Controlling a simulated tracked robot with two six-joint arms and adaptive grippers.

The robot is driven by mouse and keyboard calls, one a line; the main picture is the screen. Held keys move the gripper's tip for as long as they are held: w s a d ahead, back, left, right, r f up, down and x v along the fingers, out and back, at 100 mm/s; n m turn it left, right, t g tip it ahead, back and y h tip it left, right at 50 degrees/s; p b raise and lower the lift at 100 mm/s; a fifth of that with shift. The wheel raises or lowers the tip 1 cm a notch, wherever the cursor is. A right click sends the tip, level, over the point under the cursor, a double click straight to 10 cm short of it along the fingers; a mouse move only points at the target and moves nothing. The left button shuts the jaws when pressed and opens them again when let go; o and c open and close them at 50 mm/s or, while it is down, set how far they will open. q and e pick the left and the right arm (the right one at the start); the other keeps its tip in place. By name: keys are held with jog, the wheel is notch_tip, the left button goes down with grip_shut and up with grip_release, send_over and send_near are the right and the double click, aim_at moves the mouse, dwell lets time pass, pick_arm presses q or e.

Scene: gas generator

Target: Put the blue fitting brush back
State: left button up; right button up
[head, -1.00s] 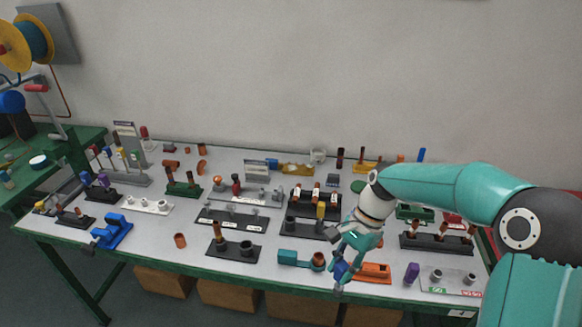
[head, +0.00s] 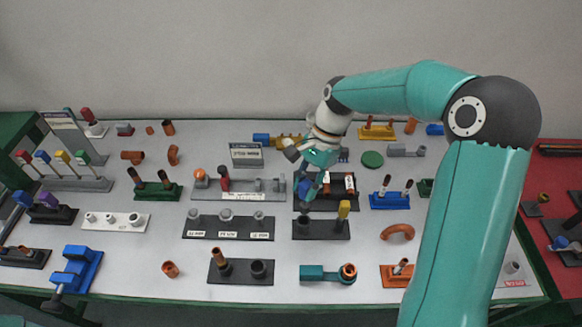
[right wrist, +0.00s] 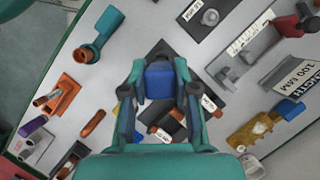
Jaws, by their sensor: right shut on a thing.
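My right gripper (head: 310,182) is shut on the blue fitting brush (head: 304,189). In the right wrist view the blue block of the brush (right wrist: 159,80) sits between the two fingers; its lower part is hidden. The gripper is over the middle of the table, at the left side of a dark tray (head: 312,206) with labelled copper pieces. Just in front of it is a black holder (head: 321,231) with a yellow-topped brush (head: 344,209) standing at its right and a socket at its left. My left gripper is not in view.
A blue vise (head: 76,268) stands at the front left. Bare tabletop shows around the front middle.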

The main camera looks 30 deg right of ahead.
aim_at(305, 209)
jog(key=shift+d, duration=0.2)
jog(key=shift+w+a, duration=0.1)
jog(key=shift+a, duration=0.1)
jog(key=shift+f+b, duration=1.4)
jog(key=shift+f, duration=0.85)
jog(key=shift+f, duration=0.1)
jog(key=shift+f+b, duration=1.6)
jog(key=shift+f, duration=0.95)
jog(key=o, duration=1.1)
jog(key=shift+c, duration=0.2)
